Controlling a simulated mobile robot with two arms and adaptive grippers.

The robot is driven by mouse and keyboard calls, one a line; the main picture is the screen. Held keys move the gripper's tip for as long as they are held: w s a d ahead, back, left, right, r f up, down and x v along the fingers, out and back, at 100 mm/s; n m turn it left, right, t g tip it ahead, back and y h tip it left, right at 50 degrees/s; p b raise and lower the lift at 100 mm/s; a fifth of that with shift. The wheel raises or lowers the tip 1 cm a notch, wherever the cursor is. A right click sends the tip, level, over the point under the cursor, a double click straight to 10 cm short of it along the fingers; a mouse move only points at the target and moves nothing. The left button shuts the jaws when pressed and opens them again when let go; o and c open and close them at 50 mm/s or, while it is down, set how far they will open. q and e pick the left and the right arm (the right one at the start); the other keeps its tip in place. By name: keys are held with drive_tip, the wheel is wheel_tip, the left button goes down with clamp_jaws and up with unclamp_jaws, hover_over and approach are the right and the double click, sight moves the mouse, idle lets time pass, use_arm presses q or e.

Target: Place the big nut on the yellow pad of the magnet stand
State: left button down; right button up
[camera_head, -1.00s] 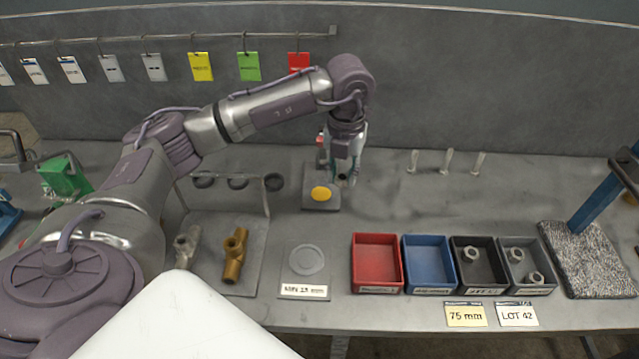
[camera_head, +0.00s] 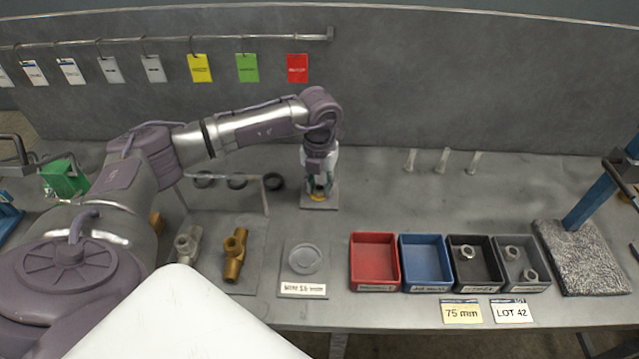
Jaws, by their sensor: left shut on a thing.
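My left gripper (camera_head: 319,190) points down over the magnet stand (camera_head: 331,204) at the back middle of the bench. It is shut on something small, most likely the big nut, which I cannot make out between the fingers. The yellow pad (camera_head: 318,198) of the stand shows only in part, just below the fingertips. I cannot tell whether the held thing touches the pad. My right gripper is not in view.
A red bin (camera_head: 375,284), a blue bin (camera_head: 427,283), a black bin (camera_head: 474,283) and a grey bin (camera_head: 523,283) stand at the front right. Nuts lie in the last two. Brass fittings (camera_head: 235,254) and a round-marked plate (camera_head: 303,259) are at left.

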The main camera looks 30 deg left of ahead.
sight(320, 188)
use_arm(q)
drive_tip(key=shift+f, duration=0.2)
drive_tip(key=c, duration=0.9)
unclamp_jaws()
drive_tip(key=shift+o, duration=0.2)
drive_tip(key=shift+r, duration=0.15)
wheel_tip(320, 188, up, 12)
drive_tip(key=shift+b, duration=0.35)
drive_tip(key=shift+r, duration=0.1)
